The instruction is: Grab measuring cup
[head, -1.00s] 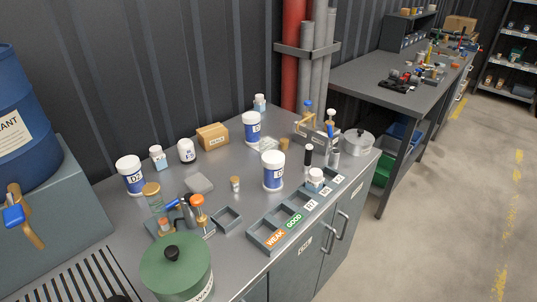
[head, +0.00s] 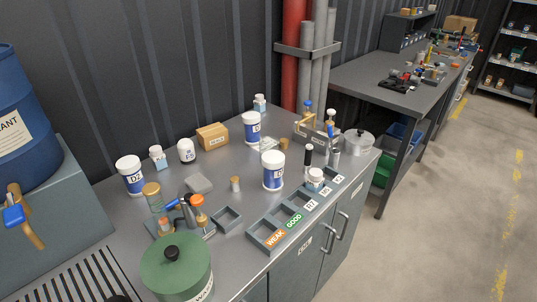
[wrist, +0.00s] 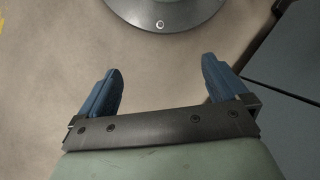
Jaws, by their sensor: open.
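I cannot single out a measuring cup for certain in the head view. A small clear item (head: 269,144) sits near the back of the grey cabinet top (head: 222,188), beside a white tub with a blue label (head: 252,128); its shape is too small to tell. A jar with a tan lid (head: 152,196) stands at the left of the top. My gripper (wrist: 161,82) shows only in the wrist view. Its two blue fingers are wide apart with nothing between them, over bare floor. It is away from the cabinet-top items.
A green lidded pot (head: 176,266) stands at the front left. A divided grey tray (head: 268,238) with labels runs along the front edge. A lidded metal pot (head: 357,143) is at the right end. In the wrist view, a grey panel (wrist: 290,125) stands at the right.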

